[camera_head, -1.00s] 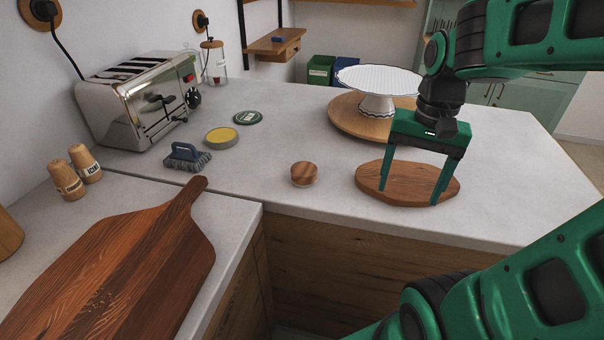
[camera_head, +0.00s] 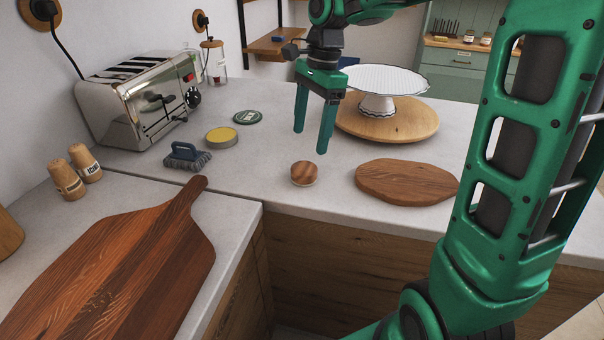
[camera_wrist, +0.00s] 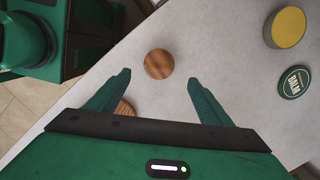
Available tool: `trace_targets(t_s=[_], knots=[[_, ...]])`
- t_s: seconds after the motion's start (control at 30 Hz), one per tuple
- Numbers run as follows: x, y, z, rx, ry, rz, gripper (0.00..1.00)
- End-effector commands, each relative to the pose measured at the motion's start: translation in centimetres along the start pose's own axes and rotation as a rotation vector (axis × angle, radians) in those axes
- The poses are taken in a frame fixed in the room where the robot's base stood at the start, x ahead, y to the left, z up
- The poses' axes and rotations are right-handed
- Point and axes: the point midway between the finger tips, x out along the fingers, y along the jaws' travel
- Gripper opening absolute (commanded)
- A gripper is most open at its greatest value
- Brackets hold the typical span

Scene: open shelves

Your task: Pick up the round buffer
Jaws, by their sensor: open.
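The round buffer (camera_head: 304,173) is a small wooden-topped disc with a paler lower rim, lying on the grey counter left of the oval wooden board. In the wrist view the buffer (camera_wrist: 159,64) shows as a brown wood-grain disc, slightly beyond the gap between the fingertips. My gripper (camera_head: 311,138) is open and empty, pointing down, above the counter and behind the buffer in the head view. In the wrist view both green fingers (camera_wrist: 160,78) are spread apart and nothing is between them.
Left of the buffer are a blue brush (camera_head: 187,156), a yellow-topped tin (camera_head: 221,138) and a green balm tin (camera_head: 248,118). An oval board (camera_head: 407,181) lies to its right. A cake stand (camera_head: 378,104) on a round board stands behind. The counter's front edge is close.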

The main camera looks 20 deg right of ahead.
Motion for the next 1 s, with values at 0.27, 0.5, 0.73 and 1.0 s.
trace_targets(t_s=[0.27,0.5,0.73,1.0], knots=[[3.2,0.1,0.0,-0.001,0.001,0.000,0.74],[5.4,0.1,0.2,-0.001,0.001,0.003,0.74],[8.2,0.1,0.2,-0.001,0.001,0.001,0.74],[8.6,0.1,0.2,0.000,0.002,0.000,0.74]])
